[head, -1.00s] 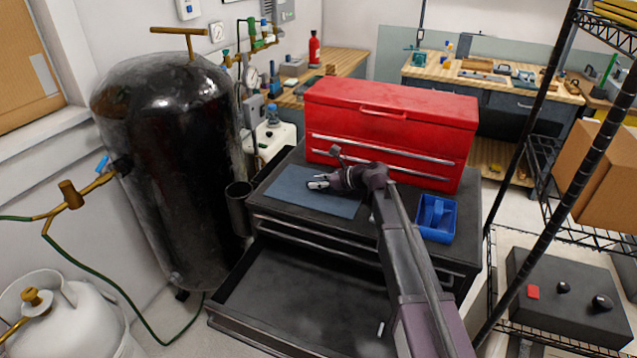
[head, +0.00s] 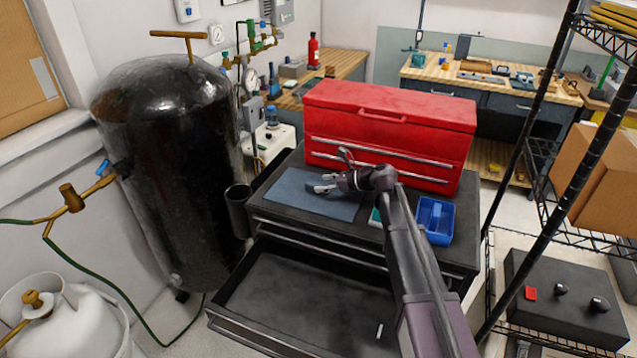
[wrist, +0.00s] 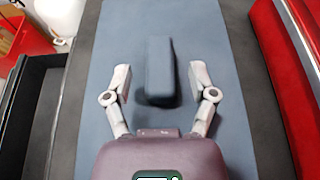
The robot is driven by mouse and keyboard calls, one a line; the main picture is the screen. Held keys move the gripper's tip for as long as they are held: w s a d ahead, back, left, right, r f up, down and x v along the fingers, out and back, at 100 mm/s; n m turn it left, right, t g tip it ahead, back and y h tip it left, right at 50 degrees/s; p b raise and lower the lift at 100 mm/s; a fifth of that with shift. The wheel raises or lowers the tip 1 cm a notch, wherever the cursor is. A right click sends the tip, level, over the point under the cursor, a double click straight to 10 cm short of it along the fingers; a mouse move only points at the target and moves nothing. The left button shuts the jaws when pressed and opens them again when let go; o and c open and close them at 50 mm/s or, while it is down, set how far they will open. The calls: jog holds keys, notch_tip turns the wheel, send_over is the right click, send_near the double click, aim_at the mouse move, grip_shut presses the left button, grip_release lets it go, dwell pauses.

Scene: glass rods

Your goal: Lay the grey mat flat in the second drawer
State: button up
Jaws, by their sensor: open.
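The grey mat (head: 295,200), blue-grey in colour, lies flat on the left part of the black cabinet's top. A raised block of the same colour (wrist: 158,70) stands on it in the wrist view. My gripper (head: 325,183) is over the mat and open. In the wrist view its fingers (wrist: 163,82) are on either side of the block, with gaps on both sides. Whether the fingertips touch the mat I cannot tell. A drawer (head: 300,290) low in the cabinet is pulled out, with a small white piece (head: 379,331) inside at right; its floor is otherwise bare.
A red toolbox (head: 390,125) stands behind the mat. A blue tray (head: 435,220) sits at the cabinet top's right. A black tank (head: 165,170) stands close on the left. A wire shelf (head: 545,190) is on the right.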

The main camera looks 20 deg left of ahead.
notch_tip(320, 180, up, 4)
jog(key=p, duration=0.3)
send_over(351, 201)
jog(key=shift+w+f, duration=0.1)
jog(key=shift+f, duration=0.05)
jog(key=shift+c, duration=1.2)
